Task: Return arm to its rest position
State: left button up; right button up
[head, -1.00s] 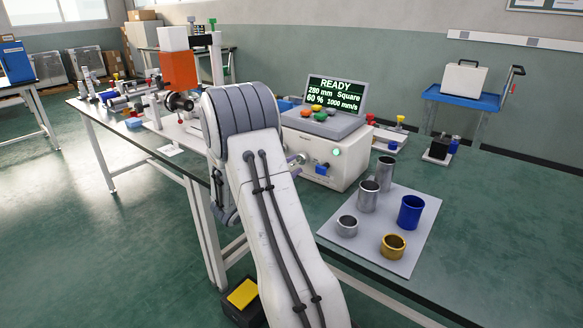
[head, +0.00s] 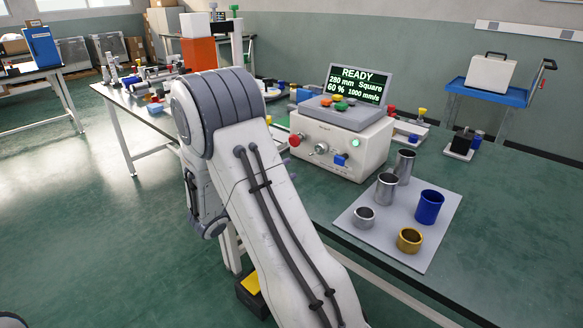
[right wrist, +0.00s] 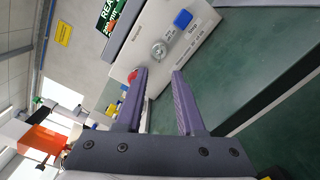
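My right arm (head: 275,225) reaches from the lower edge of the head view toward the bench, bent at a grey-banded joint. The arm hides most of its gripper in the head view. In the right wrist view my right gripper (right wrist: 159,73) has two purple fingers spread apart with nothing between them. Beyond the fingertips is the front of the white control box (right wrist: 165,45), with a round knob, a red button and a blue switch; no contact is visible. The control box also shows in the head view (head: 335,150), with its screen (head: 357,84) reading READY. My left gripper is not in view.
A grey mat (head: 431,252) on the green bench (head: 510,220) holds several metal, blue and brass cylinders right of my arm. An orange block (head: 199,53) and optical parts stand at the back left. A yellow-topped black box (head: 251,284) is on the floor below the bench.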

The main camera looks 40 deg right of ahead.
dwell(0.5)
jog(key=s+a+f+g+y, duration=0.15)
jog(key=s+a+y, duration=0.5)
jog(key=a, duration=0.65)
jog(key=s+a+f+y, duration=0.2)
jog(key=s+a+y, duration=0.5)
jog(key=a, duration=0.5)
jog(key=s+a+f+y, duration=0.1)
jog(key=s+a+y, duration=0.55)
jog(key=a, duration=0.65)
notch_tip(320, 180, up, 23)
jog(key=s+h+p, duration=0.1)
jog(key=s+p, duration=0.1)
jog(key=p, duration=2.1)
jog(key=shift+a, duration=0.3)
